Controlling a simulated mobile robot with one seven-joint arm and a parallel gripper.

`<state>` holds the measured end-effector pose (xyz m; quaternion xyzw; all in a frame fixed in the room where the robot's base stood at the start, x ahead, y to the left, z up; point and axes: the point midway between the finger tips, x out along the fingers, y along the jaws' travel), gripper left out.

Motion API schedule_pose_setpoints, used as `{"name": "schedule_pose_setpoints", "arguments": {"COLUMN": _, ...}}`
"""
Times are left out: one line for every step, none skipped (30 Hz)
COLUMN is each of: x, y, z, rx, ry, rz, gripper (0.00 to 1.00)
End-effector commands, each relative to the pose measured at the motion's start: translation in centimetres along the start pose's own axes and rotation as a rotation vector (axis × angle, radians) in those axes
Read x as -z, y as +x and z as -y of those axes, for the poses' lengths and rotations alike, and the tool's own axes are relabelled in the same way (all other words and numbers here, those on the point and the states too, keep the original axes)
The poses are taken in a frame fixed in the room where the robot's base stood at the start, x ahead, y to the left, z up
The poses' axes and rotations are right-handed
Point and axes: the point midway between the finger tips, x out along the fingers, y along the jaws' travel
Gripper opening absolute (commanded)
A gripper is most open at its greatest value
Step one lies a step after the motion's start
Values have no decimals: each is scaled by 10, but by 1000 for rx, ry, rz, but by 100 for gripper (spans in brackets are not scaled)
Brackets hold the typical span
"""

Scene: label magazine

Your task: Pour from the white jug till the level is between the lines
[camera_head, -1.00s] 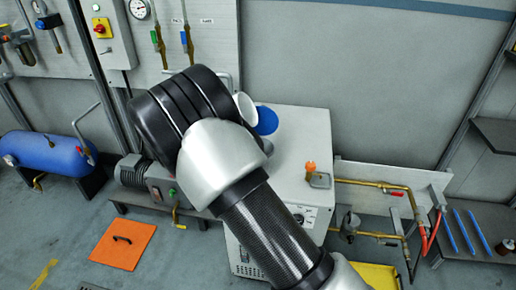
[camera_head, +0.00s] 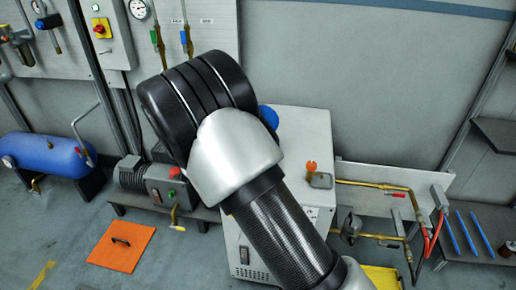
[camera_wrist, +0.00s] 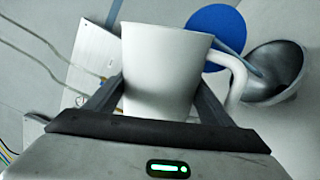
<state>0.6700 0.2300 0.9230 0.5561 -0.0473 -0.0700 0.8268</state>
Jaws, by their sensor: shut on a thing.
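The white jug (camera_wrist: 165,68) fills the middle of the wrist view, with its handle (camera_wrist: 236,80) on the right. My gripper (camera_wrist: 160,103) is shut on the jug, one finger on each side of its body. No contents show in the jug. A shiny grey metal vessel (camera_wrist: 268,85) lies to the right of the jug in the wrist view; I cannot tell what it is. No level or level lines can be made out. In the head view my arm hides the gripper and the jug.
A blue disc (camera_head: 268,117) is by the back of the white cabinet (camera_head: 308,130); a blue disc also shows behind the jug in the wrist view (camera_wrist: 214,28). An orange-topped fitting (camera_head: 311,167) stands on the cabinet. Brass pipes (camera_head: 372,184) run to its right.

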Motion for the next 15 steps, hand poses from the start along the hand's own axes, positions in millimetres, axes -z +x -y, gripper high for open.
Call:
{"name": "schedule_pose_setpoints", "arguments": {"x": -1, "y": 0, "z": -2, "rx": -4, "ry": 9, "rz": 2, "gripper": 30}}
{"name": "schedule_pose_setpoints", "arguments": {"x": -1, "y": 0, "z": -2, "rx": -4, "ry": 13, "rz": 2, "gripper": 30}}
{"name": "schedule_pose_setpoints", "arguments": {"x": -1, "y": 0, "z": -2, "rx": -3, "ry": 18, "rz": 2, "gripper": 30}}
{"name": "schedule_pose_setpoints", "arguments": {"x": -1, "y": 0, "z": -2, "rx": -3, "ry": 22, "rz": 2, "gripper": 30}}
{"name": "schedule_pose_setpoints", "arguments": {"x": -2, "y": 0, "z": -3, "rx": -3, "ry": 25, "rz": 1, "gripper": 30}}
{"name": "schedule_pose_setpoints", "arguments": {"x": -2, "y": 0, "z": -3, "rx": -3, "ry": 31, "rz": 1, "gripper": 30}}
{"name": "schedule_pose_setpoints", "arguments": {"x": -2, "y": 0, "z": -4, "rx": -3, "ry": 35, "rz": 1, "gripper": 30}}
{"name": "schedule_pose_setpoints", "arguments": {"x": -2, "y": 0, "z": -4, "rx": -3, "ry": 39, "rz": 1, "gripper": 30}}
{"name": "schedule_pose_setpoints", "arguments": {"x": -3, "y": 0, "z": -4, "rx": -3, "ry": 45, "rz": 1, "gripper": 30}}
{"name": "schedule_pose_setpoints", "arguments": {"x": -3, "y": 0, "z": -5, "rx": -4, "ry": 49, "rz": 1, "gripper": 30}}
{"name": "schedule_pose_setpoints", "arguments": {"x": -3, "y": 0, "z": -5, "rx": -4, "ry": 53, "rz": 1, "gripper": 30}}
{"name": "schedule_pose_setpoints", "arguments": {"x": -3, "y": 0, "z": -5, "rx": -3, "ry": 59, "rz": 1, "gripper": 30}}
{"name": "schedule_pose_setpoints", "arguments": {"x": -3, "y": 0, "z": -6, "rx": -3, "ry": 63, "rz": 1, "gripper": 30}}
{"name": "schedule_pose_setpoints", "arguments": {"x": -4, "y": 0, "z": -6, "rx": -3, "ry": 67, "rz": 1, "gripper": 30}}
{"name": "schedule_pose_setpoints", "arguments": {"x": -4, "y": 0, "z": -6, "rx": -3, "ry": 72, "rz": 1, "gripper": 30}}
